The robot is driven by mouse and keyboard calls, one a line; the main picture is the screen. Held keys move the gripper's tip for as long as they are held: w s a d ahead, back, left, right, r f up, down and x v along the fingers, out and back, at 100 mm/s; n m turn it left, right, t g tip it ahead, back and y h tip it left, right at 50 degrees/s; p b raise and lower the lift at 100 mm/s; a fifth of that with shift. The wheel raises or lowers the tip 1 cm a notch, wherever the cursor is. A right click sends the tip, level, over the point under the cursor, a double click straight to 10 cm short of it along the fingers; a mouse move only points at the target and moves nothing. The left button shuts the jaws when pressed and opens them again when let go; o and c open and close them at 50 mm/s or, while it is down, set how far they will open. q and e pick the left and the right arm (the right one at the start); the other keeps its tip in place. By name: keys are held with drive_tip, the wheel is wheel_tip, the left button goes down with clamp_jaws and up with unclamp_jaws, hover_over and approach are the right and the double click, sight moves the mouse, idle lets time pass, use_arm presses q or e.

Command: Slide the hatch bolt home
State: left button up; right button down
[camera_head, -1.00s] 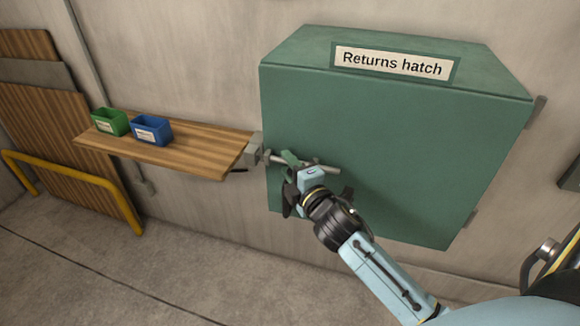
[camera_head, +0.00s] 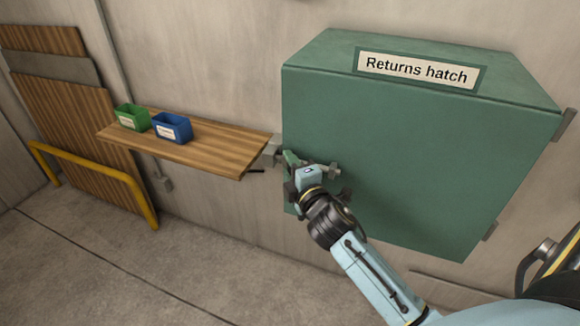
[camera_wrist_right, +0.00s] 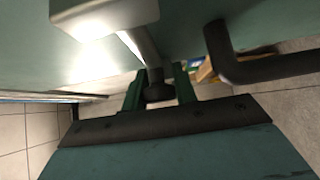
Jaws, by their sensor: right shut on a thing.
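The green hatch (camera_head: 410,160), labelled "Returns hatch", is shut against the wall. A grey bolt rod (camera_head: 335,170) lies across its lower left part; the rod also shows in the right wrist view (camera_wrist_right: 140,46). A grey keeper block (camera_head: 270,152) sits on the wall beside the hatch's left edge. My right gripper (camera_head: 295,163) is at the bolt. In the right wrist view its green fingers (camera_wrist_right: 158,84) are shut on the bolt's dark knob (camera_wrist_right: 158,92). The gripper hides the middle of the rod. The rod's left end seems to be at the keeper, but its depth is unclear. My left gripper is out of view.
A wooden shelf (camera_head: 205,152) left of the hatch holds a green bin (camera_head: 132,118) and a blue bin (camera_head: 173,129). A yellow rail (camera_head: 95,165) stands farther left. A dark bent handle (camera_wrist_right: 260,66) is close to the gripper in the wrist view. The floor below is clear.

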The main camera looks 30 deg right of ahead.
drive_tip(key=c, duration=1.1)
unclamp_jaws()
drive_tip(key=shift+w+a, duration=0.15)
drive_tip(key=s, duration=0.4)
drive_tip(key=s+a+b, duration=0.1)
drive_tip(key=s, duration=0.4)
drive_tip(key=s+a, duration=0.1)
drive_tip(key=s, duration=0.3)
drive_tip(key=shift+s, duration=0.15)
